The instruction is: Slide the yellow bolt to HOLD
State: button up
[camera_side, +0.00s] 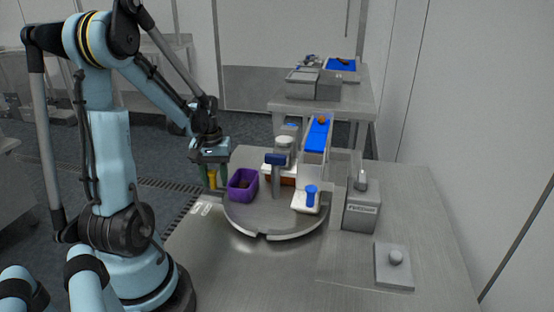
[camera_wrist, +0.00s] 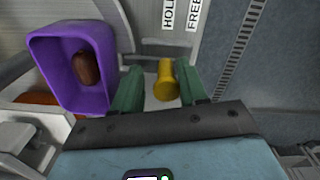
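The yellow bolt (camera_wrist: 165,82) shows as a short round knob between my gripper's two green fingers in the wrist view. My gripper (camera_wrist: 160,88) is open around it. The bolt looks close to the right finger, with a narrow gap on the left; I cannot tell whether a finger touches it. In the side view, yellow (camera_side: 212,179) also shows between the fingers of my gripper (camera_side: 213,177), at the left edge of the table. The HOLD label (camera_wrist: 168,14) and the FREE label (camera_wrist: 194,14) lie beyond the bolt, HOLD on the left. The bolt's base is partly hidden.
A purple bin (camera_wrist: 63,72) with a brown date (camera_wrist: 86,69) stands left of my gripper.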

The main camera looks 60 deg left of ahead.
aim_at(214, 172)
jog(key=shift+r, duration=0.1)
notch_tip(214, 172, up, 12)
dwell(0.9)
jog(key=w+d+m+t, duration=0.2)
jog(key=d+m, duration=0.2)
jog(key=d, duration=0.4)
jog(key=w+d+f+m+t, duration=0.1)
jog(key=d+m, duration=0.3)
jog(key=d, duration=0.4)
jog(key=w+d+f+m+t, duration=0.1)
jog(key=w+d+m+t, duration=0.2)
jog(key=d, duration=0.6)
jog(key=shift+w+f+m+t, duration=0.15)
jog(key=shift+w+m+t, duration=0.05)
jog(key=shift+m+t, duration=0.35)
